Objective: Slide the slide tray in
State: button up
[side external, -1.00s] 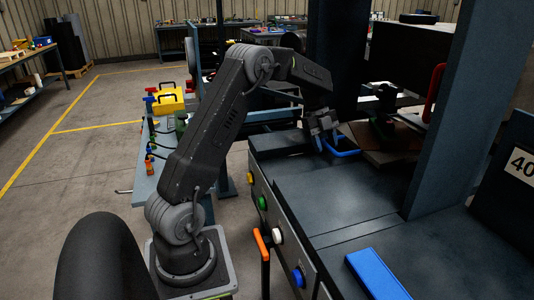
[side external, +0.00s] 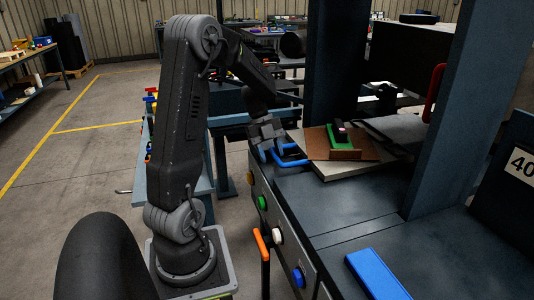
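The slide tray (side external: 336,174) is a pale flat plate on the dark press bed, with a blue loop handle (side external: 293,162) at its left end. On it lies a brown board (side external: 366,147) carrying a green piece (side external: 335,139) with a small pink-and-dark part on top. My gripper (side external: 273,154) is at the left end of the handle, its fingers around the handle bar. The exact finger contact is small and partly hidden. The tray's far right end is covered by a grey plate.
A dark press column (side external: 334,70) stands behind the tray, and a blue-grey upright (side external: 446,110) stands to its right. The bed in front of the tray is clear. A blue block (side external: 377,274) lies at the front. Coloured buttons line the bed's left side.

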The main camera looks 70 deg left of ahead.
jog(key=shift+s, duration=0.55)
jog(key=v, duration=1.5)
jog(key=shift+r, duration=0.4)
dwell(0.7)
jog(key=shift+s+a, duration=0.1)
